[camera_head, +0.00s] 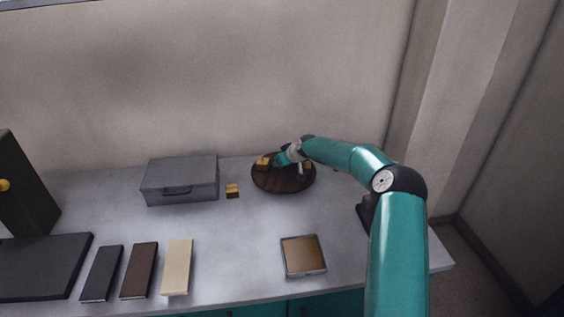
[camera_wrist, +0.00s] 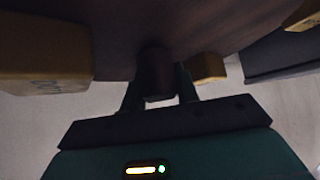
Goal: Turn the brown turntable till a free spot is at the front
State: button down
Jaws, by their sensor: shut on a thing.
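The brown turntable (camera_head: 283,186) is round and stands at the back of the table, near the wall. Its front part looks bare in the head view. One yellow block (camera_head: 262,162) sits at its back left and another (camera_head: 307,165) at its right, partly behind my arm. My gripper (camera_wrist: 158,92) is over the turntable, with its fingers on either side of a dark upright peg (camera_wrist: 155,70) and shut on it. The wrist view also shows the turntable's dark surface (camera_wrist: 120,35) and a large yellow block (camera_wrist: 45,60) at left. My arm hides part of the turntable.
A loose yellow block (camera_head: 232,190) lies left of the turntable, beside a grey case (camera_head: 180,180). A tan-topped square tray (camera_head: 303,256) lies at the front. Dark and cream slabs (camera_head: 178,267) and a black cabinet (camera_head: 22,185) are at left. The middle table is clear.

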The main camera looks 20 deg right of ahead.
jog(key=shift+n+g+y, duration=0.4)
jog(key=shift+n+y, duration=0.4)
jog(key=shift+n, duration=0.3)
jog(key=shift+s+n+y, duration=0.1)
jog(key=shift+n+y, duration=0.2)
jog(key=shift+n, duration=0.3)
jog(key=shift+a, duration=0.1)
jog(key=c, duration=1.3)
grip_release()
jog(key=v, duration=1.3)
jog(key=shift+d+r, duration=0.2)
jog(key=shift+r, duration=0.25)
